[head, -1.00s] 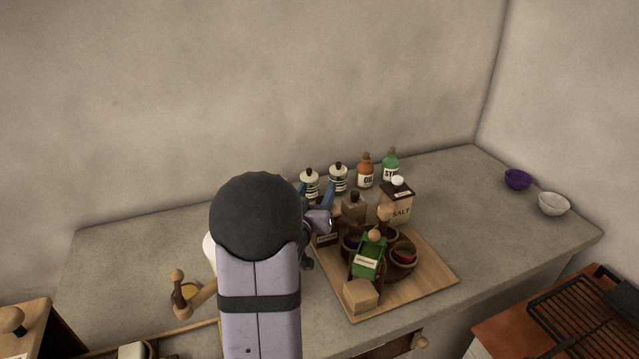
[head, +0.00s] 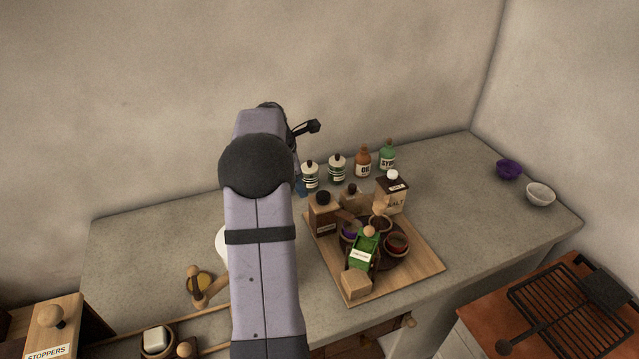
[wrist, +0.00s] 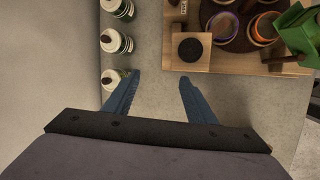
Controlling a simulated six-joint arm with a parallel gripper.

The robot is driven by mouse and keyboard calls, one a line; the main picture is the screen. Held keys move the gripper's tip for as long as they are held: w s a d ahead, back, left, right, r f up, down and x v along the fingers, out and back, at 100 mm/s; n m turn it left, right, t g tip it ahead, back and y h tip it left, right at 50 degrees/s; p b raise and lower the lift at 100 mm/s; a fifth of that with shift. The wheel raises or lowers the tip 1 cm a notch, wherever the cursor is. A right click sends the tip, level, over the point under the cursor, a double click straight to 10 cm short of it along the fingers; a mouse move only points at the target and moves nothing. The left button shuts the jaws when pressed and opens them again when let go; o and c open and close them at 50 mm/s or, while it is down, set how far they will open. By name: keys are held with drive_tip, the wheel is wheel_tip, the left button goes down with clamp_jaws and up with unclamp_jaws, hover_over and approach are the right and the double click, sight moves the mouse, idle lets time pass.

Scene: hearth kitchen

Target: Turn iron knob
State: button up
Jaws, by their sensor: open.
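A wooden box (head: 324,217) with a dark round knob (head: 322,197) on top stands at the left edge of the wooden board (head: 413,271). This black knob looks like the iron one; it also shows from above in the wrist view (wrist: 190,49). My gripper (wrist: 160,78) is open and empty. Its blue fingers point toward the box, and the knob lies just beyond the right fingertip in the wrist view, apart from it. In the head view my arm hides most of the gripper.
The board also holds a green box (head: 364,250), several small bowls, a wooden block (head: 356,284) and a salt box (head: 391,196). Several bottles (head: 337,169) stand along the back wall. Purple (head: 508,169) and white (head: 540,194) bowls sit right. The counter between is clear.

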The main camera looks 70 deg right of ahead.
sight(322, 194)
drive_tip(key=s+a+r+n+g+y+p, duration=0.1)
drive_tip(key=s+r+n+g, duration=0.1)
drive_tip(key=s+r+g, duration=0.15)
drive_tip(key=shift+t, duration=0.55)
drive_tip(key=shift+s+a+p+x, duration=0.15)
drive_tip(key=shift+p+x, duration=0.35)
drive_tip(key=shift+x, duration=1.2)
drive_tip(key=shift+s+a+p+x, duration=0.1)
drive_tip(key=shift+s+p+x, duration=0.25)
drive_tip(key=shift+x, duration=1.4)
drive_tip(key=shift+w, duration=0.1)
drive_tip(key=c, duration=1)
drive_tip(key=shift+r, duration=0.1)
drive_tip(key=shift+c, duration=0.2)
drive_tip(key=shift+p, duration=0.45)
